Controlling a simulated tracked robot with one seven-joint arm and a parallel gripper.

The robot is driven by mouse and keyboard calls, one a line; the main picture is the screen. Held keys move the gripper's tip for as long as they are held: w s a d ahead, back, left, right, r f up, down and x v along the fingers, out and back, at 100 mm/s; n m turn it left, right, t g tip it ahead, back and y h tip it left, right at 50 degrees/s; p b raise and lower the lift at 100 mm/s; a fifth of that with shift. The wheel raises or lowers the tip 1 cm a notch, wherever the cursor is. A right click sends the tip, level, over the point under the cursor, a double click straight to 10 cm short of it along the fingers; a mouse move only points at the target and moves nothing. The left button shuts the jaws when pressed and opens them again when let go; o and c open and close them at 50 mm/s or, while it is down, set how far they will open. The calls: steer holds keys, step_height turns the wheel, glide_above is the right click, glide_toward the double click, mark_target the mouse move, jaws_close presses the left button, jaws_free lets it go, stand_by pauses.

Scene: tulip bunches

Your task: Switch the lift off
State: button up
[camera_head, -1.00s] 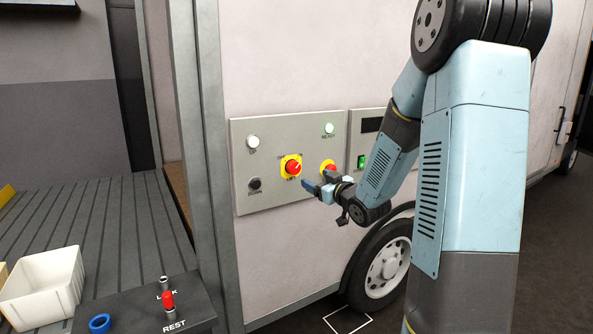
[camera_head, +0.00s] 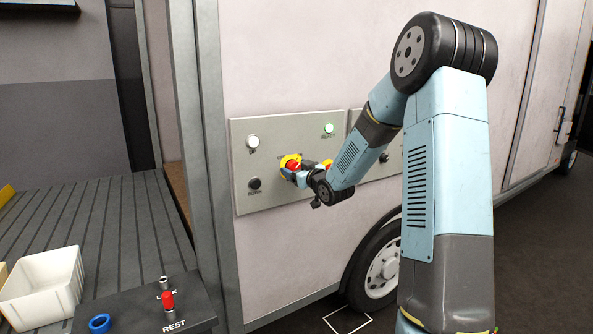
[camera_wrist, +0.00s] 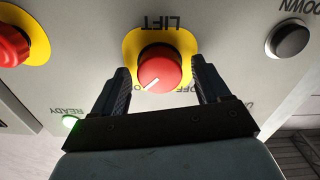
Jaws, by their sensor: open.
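The red LIFT knob (camera_wrist: 159,68) sits on a yellow plate (camera_wrist: 184,42) marked LIFT, upside down in the wrist view. Its white pointer line aims to the lower left there, toward a partly hidden label; OFF is printed at the lower right. My gripper (camera_wrist: 160,72) is open, with one finger on each side of the knob; whether they touch it I cannot tell. In the head view my gripper (camera_head: 294,176) is at the LIFT knob (camera_head: 292,164), partly covering it and its plate.
The grey panel (camera_head: 240,160) also has a white button (camera_head: 253,142), a black DOWN button (camera_head: 254,184) and a green-lit READY lamp (camera_head: 328,129). A second red knob (camera_wrist: 10,46) on yellow is close by. A crate (camera_head: 45,285) stands lower left.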

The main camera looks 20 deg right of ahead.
steer(key=shift+c, duration=0.4)
steer(key=c, duration=1)
steer(key=shift+o, duration=0.2)
steer(key=shift+n, duration=0.4)
steer(key=n, duration=0.4)
steer(key=shift+a, duration=0.15)
steer(key=n, duration=0.4)
steer(key=shift+f+n, duration=0.15)
steer(key=shift+n, duration=0.15)
steer(key=n, duration=0.4)
steer(key=shift+a+f, duration=0.1)
steer(key=n, duration=0.4)
steer(key=shift+s+f, duration=0.1)
steer(key=shift+f, duration=0.05)
steer(key=shift+n, duration=0.5)
